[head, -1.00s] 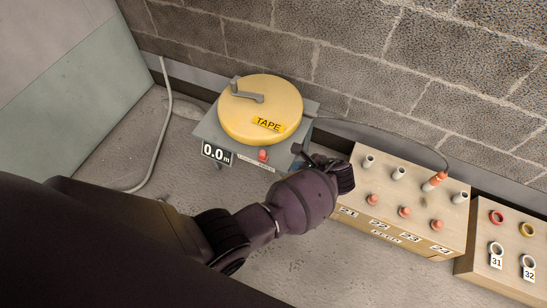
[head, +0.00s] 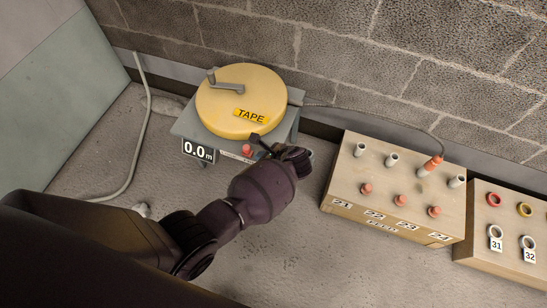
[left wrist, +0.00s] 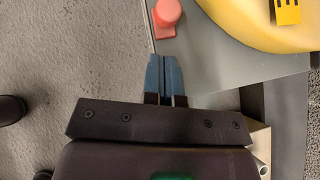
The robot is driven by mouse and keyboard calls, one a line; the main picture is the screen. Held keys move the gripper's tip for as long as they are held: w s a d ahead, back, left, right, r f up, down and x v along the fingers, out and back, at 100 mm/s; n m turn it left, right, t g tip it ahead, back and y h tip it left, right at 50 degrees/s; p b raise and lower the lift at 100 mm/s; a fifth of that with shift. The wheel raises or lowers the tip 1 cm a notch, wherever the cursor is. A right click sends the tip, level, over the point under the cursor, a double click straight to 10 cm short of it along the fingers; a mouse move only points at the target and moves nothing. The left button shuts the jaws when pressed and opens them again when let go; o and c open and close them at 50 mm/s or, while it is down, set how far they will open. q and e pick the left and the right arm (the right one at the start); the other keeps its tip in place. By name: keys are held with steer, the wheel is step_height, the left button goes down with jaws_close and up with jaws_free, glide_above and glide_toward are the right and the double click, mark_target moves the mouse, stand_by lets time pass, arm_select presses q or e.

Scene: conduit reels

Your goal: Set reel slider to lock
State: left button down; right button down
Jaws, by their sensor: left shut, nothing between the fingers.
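The yellow tape reel (head: 225,98) sits on a grey base (head: 290,122) by the wall, and its edge also shows in the left wrist view (left wrist: 235,18). A red knob (head: 247,150), apparently the slider, is on the base's front edge; it also shows in the left wrist view (left wrist: 167,13). Its slot and lock marking are not readable. My left gripper (head: 257,140) is shut and empty just right of the knob. In the left wrist view its blue fingertips (left wrist: 164,60) are together, a short gap below the knob. My right gripper is not in view.
A 0.0 m display (head: 198,151) is left of the knob. A wooden box (head: 335,185) with pegs, labelled 21 to 24, stands to the right, with another (head: 480,255) beyond. A cable (head: 370,109) runs from the reel to a red plug (head: 432,163).

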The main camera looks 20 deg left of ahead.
mark_target(249, 150)
arm_select(q)
steer(key=shift+w+a+r, duration=0.1)
steer(key=shift+w+a, duration=0.2)
steer(key=shift+a, duration=0.4)
steer(key=shift+w+a+r, duration=0.1)
steer(key=shift+w+a, duration=0.15)
steer(key=shift+a, duration=0.45)
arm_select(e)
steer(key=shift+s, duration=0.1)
arm_select(q)
steer(key=shift+a+r, duration=0.1)
steer(key=shift+a, duration=0.15)
steer(key=a, duration=0.2)
steer(key=a+p, duration=0.1)
steer(key=shift+w+a+r, duration=0.25)
steer(key=shift+a, duration=0.15)
steer(key=shift+a+f, duration=0.15)
steer(key=shift+a, duration=0.1)
steer(key=shift+s+f, duration=0.2)
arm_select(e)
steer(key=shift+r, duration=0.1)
